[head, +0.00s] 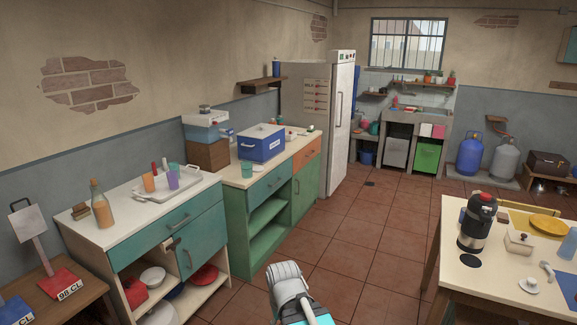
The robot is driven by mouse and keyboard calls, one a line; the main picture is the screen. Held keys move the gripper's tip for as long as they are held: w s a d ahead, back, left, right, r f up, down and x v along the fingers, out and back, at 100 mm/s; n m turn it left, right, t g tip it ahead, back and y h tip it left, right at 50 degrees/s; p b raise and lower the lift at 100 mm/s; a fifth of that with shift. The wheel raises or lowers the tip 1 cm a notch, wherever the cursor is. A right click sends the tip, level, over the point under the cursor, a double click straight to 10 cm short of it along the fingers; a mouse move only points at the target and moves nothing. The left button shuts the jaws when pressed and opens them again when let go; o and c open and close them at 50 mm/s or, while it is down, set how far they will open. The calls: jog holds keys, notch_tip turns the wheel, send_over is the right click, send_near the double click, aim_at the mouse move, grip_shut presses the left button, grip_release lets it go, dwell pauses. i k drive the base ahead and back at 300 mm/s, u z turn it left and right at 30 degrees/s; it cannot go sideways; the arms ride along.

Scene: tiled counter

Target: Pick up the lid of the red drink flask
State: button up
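A steel and black flask (477,228) with a red piece on its dark top (486,197) stands upright on the light table at the right. It is the only flask-like thing I can make out, and its body is not red. I cannot tell whether the red piece is a separate lid. A small white round piece with a knob (529,285), lid-like, lies on the same table to the front right of the flask. My gripper is not in view; only a grey and teal part of my arm shows at the bottom middle, well left of the table.
The table (455,290) also bears a black disc (470,260), a white lidded box (519,242), a yellow plate (548,225) and a blue-grey utensil (547,271). Counters (110,235) with a tray, bottle and blue cooler (261,144) line the left. Tiled floor (365,240) between is clear.

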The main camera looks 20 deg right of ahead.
aim_at(529, 284)
jog(key=z, duration=0.3)
jog(key=i, duration=0.5)
jog(key=z, duration=0.85)
jog(key=i, duration=0.85)
jog(key=z, duration=0.4)
jog(key=k, duration=0.95)
jog(key=z, duration=0.15)
jog(key=i, duration=0.3)
